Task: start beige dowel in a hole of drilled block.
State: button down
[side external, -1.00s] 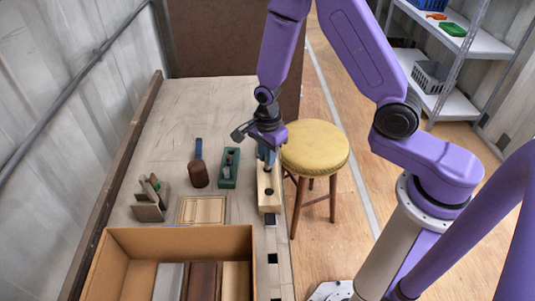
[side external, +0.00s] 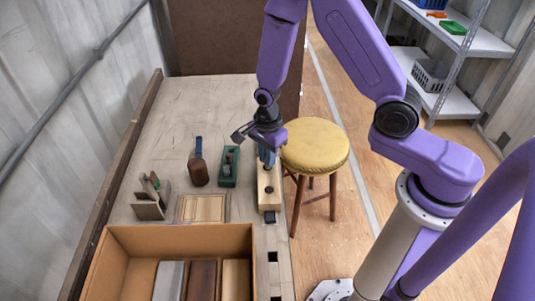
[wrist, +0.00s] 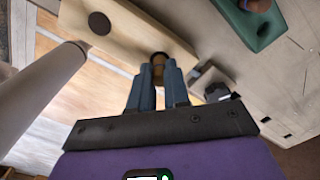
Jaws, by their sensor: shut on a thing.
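The drilled block (side external: 267,200) is a long pale wooden block near the table's right edge. A dark round hole shows on its top in the side view, and it also shows in the wrist view (wrist: 125,30). My gripper (side external: 267,163) points down over the block's far part. In the wrist view my gripper (wrist: 158,84) is shut on the beige dowel (wrist: 158,70), which shows between the blue-grey fingers. The dowel's far end meets a dark round spot at the block's edge region. I cannot tell whether it is inside a hole or just above it.
A green plane (side external: 229,167), a wooden mallet (side external: 199,172), a panel (side external: 203,208) and a small wooden holder (side external: 150,204) stand left of the block. A cardboard box (side external: 180,236) is at the front. A yellow stool (side external: 315,146) stands right of the table.

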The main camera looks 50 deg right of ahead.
jog(key=shift+f, duration=0.35)
dwell(0.3)
jog(key=c, duration=1)
grip_release()
jog(key=shift+r, duration=0.15)
jog(key=shift+r, duration=3.4)
